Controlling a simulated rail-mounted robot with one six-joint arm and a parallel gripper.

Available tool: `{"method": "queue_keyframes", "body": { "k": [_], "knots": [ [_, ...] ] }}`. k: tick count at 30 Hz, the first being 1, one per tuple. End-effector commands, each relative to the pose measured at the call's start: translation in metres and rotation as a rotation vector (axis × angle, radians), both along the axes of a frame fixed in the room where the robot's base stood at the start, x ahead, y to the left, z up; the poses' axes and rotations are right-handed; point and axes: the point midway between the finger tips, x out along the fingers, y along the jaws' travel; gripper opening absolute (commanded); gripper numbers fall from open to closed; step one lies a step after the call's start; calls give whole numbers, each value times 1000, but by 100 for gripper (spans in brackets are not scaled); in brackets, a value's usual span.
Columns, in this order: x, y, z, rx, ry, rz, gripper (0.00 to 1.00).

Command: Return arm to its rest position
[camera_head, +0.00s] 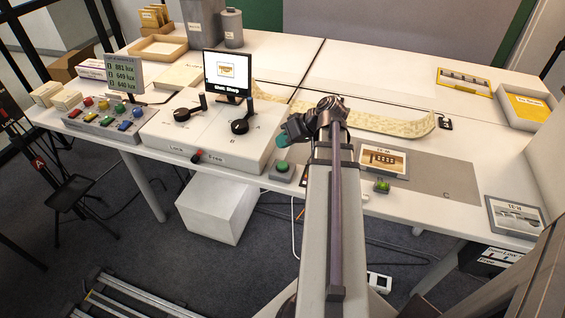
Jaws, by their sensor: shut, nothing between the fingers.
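My arm reaches up from the bottom of the head view, over the front edge of the white table (350,75). Its dark wrist is bent to the left at the far end of the pale arm link. My gripper (287,134) is small and dark here, shut and empty, above the table's front part near a green round button (283,166). The fingertips are hard to make out at this size. The arm hides part of the table behind it.
A white console (220,145) with two black levers and a screen (228,73) stands left of the gripper. A long curved pale piece (390,122) lies behind the wrist. A white box (215,208) stands below the table.

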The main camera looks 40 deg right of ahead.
Motion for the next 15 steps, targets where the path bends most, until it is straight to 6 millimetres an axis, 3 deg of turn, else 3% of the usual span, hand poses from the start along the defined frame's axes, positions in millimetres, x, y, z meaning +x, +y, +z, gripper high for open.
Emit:
{"method": "queue_keyframes", "body": {
  "k": [15],
  "knots": [
    [0,0,0,24,21,-29,0]
  ]
}}
